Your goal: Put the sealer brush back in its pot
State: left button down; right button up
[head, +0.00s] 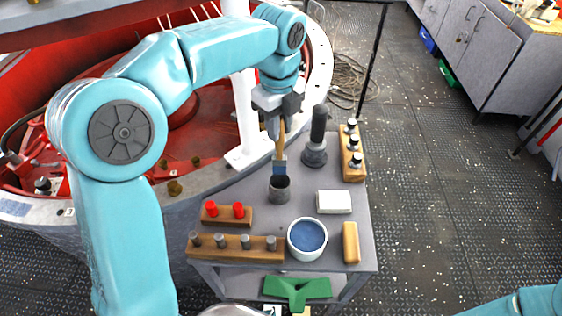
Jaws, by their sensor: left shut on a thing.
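The sealer brush (281,153) has a light wooden handle and a blue lower end. My left gripper (277,128) is shut on the upper part of its handle. The brush hangs roughly upright, blue end down. A small dark grey cup (279,192) stands on the grey bench top, with the brush's lower end just over its mouth in the picture. I cannot tell whether the tip is above or inside the rim. A white pot (293,246) with blue liquid stands nearer the front of the bench. My right gripper is out of view.
Wooden blocks with red pegs (226,214) and grey pegs (236,248) stand at left. A black-handled tool (316,140), a knobbed wooden rack (352,155), a white block (334,202) and a tan block (351,243) stand around the cup.

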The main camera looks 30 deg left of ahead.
aim_at(279, 158)
pick_arm(q)
notch_tip(279, 158, down, 6)
jog(key=shift+a+f, duration=0.1)
notch_tip(279, 158, down, 4)
jog(key=shift+s+r, duration=0.1)
jog(key=shift+r, duration=0.15)
jog(key=shift+f, duration=0.35)
jog(key=c, duration=0.9)
grip_release()
jog(key=shift+f, duration=0.15)
jog(key=shift+c, duration=0.2)
